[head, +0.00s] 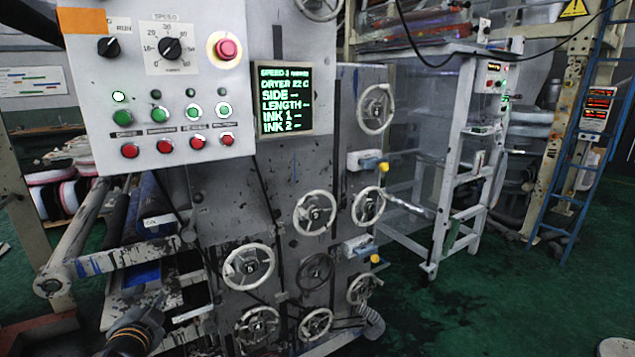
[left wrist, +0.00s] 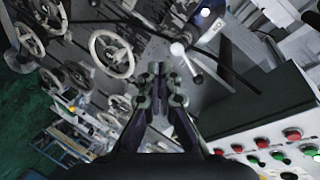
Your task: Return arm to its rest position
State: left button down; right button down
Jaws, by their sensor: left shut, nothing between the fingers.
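My left gripper (head: 148,318) shows dark and small at the bottom left of the head view, in front of the lower rollers of the grey printing machine. In the left wrist view its two dark fingers (left wrist: 157,76) are closed together at the tips, with nothing between them. They point toward the machine's face, apart from the control panel (left wrist: 270,140) at the right of that view. The panel shows in the head view as a pale box (head: 160,85) with a speed knob, a red stop button, and rows of green and red buttons. My right gripper is not in view.
A screen (head: 284,98) with green text sits beside the panel. Several pale handwheels (head: 248,267) stick out from the machine (head: 240,205). A white frame (head: 455,150) and a blue ladder (head: 590,130) stand at the right. Green floor (head: 490,300) is open at the lower right.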

pick_arm(q)
jog(key=s+d+f+n+g+h, duration=0.2)
jog(key=s+d+f+n+g, duration=0.3)
jog(key=s+f, duration=0.65)
jog(key=s+d+f+n+g+h, duration=0.15)
jog(key=s+d+f+g, duration=0.4)
jog(key=s+f, duration=0.55)
jog(key=s+a+f+g, duration=0.1)
jog(key=s+f, duration=0.1)
jog(key=f, duration=1.1)
jog(key=s+a+f+g, duration=0.1)
jog(key=s+f, duration=0.1)
jog(key=f, duration=1.2)
jog(key=s+a+f+n, duration=0.1)
jog(key=s+f, duration=1.3)
jog(key=s, duration=0.4)
jog(key=shift+s+f, duration=0.15)
jog(key=shift+f, duration=0.1)
jog(key=shift+g, duration=0.25)
